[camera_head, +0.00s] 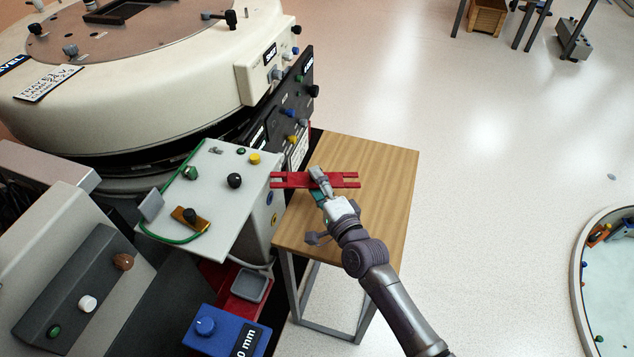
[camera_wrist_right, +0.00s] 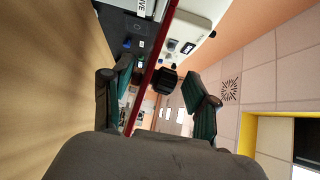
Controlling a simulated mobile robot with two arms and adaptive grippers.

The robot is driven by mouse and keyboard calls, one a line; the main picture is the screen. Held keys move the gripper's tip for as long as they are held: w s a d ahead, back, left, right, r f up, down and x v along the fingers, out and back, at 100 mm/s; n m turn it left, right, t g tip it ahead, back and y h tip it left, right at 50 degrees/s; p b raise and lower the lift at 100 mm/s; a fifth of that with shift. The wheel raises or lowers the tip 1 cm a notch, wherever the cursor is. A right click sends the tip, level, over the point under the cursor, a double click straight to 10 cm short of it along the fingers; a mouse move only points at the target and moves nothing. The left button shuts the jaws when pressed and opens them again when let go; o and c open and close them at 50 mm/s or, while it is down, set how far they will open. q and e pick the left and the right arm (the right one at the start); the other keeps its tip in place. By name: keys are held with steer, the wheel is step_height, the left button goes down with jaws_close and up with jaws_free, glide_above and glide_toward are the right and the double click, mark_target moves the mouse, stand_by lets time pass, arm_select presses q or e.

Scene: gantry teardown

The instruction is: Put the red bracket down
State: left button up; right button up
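The red bracket (camera_head: 290,180) is long and flat with slotted ends. In the head view it lies across the far part of the wooden table (camera_head: 385,180), its left end reaching past the table's left edge. I cannot tell whether it rests on the top. My right gripper (camera_head: 320,181) is at the bracket's middle and covers part of it. In the right wrist view the fingers of the right gripper (camera_wrist_right: 162,85) stand apart, and the bracket (camera_wrist_right: 153,72) shows as a thin red bar between them, nearer the left finger. My left gripper is not in view.
A grey control panel (camera_head: 215,225) with knobs stands close to the table's left side, near the bracket's left end. A large cream machine (camera_head: 150,110) is behind it. A blue box (camera_head: 225,330) is lower left.

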steer(key=shift+o, duration=1)
steer(key=shift+r, duration=0.2)
steer(key=shift+r, duration=0.2)
steer(key=v, duration=1.2)
steer(key=shift+f, duration=0.2)
steer(key=shift+f, duration=0.1)
